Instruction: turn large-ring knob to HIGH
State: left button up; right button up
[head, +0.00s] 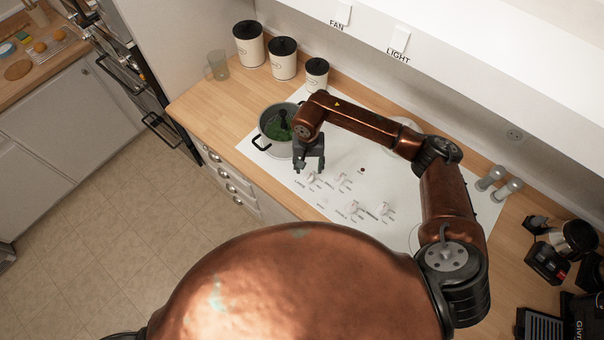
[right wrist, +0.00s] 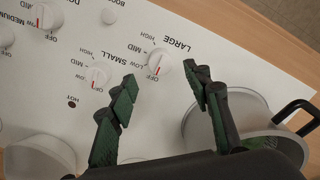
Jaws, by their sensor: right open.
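The large-ring knob (right wrist: 158,61) is a white round dial beside the printed word LARGE in the right wrist view. Its red mark points to OFF. In the head view the knob (head: 312,178) sits on the white cooktop (head: 262,160), just below my right gripper. My right gripper (head: 309,167) is open and empty. In the right wrist view its two green-padded fingers (right wrist: 165,78) are spread, with the knob showing between and beyond their tips. Contact with the knob does not show. My left gripper is out of view.
The small-ring knob (right wrist: 97,76) is close beside, also at OFF. A grey pot (head: 278,148) with green contents stands near my right gripper, its black handle sticking out. More knobs (head: 386,209) are to the right. Canisters (head: 283,58) stand at the back.

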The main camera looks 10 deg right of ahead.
aim_at(309, 176)
notch_tip(309, 176, down, 5)
jog(key=shift+r+p, duration=0.1)
jog(key=shift+p, duration=0.5)
jog(key=shift+d+f, duration=0.1)
jog(key=shift+f, duration=0.5)
jog(key=c, duration=1.2)
